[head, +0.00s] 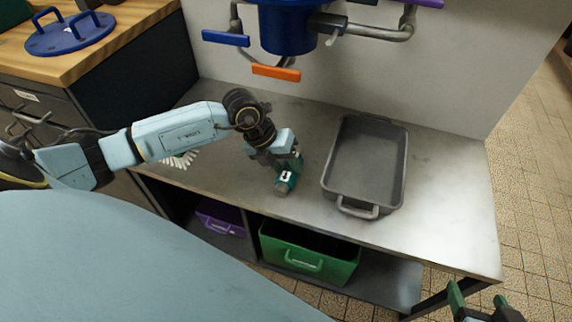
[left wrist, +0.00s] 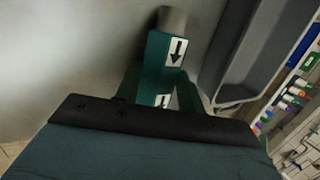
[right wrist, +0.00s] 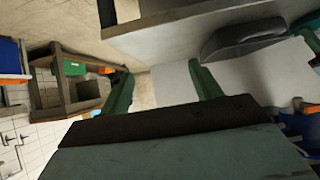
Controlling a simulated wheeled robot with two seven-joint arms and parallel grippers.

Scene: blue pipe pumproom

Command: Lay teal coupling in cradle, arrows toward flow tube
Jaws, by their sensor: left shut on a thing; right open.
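The teal coupling (head: 286,183) has a grey end and white labels with black arrows. My left gripper (head: 289,160) is shut on it, over the metal bench left of the grey tray. In the left wrist view the coupling (left wrist: 172,52) sits between the fingers, its grey end pointing away, and its arrows point back toward the gripper. I cannot tell whether it touches the bench. My right gripper (head: 478,297) is open and empty beyond the bench's front right corner; its spread fingers (right wrist: 163,85) show in the right wrist view. I cannot make out a cradle or flow tube.
A grey metal tray (head: 341,185) stands on the bench (head: 440,185). A white-bristled brush (head: 181,160) lies behind my left arm. A blue vessel (head: 287,28) with pipes and coloured handles overhangs the back. Green (head: 312,262) and purple (head: 222,222) bins sit below. The right of the bench is clear.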

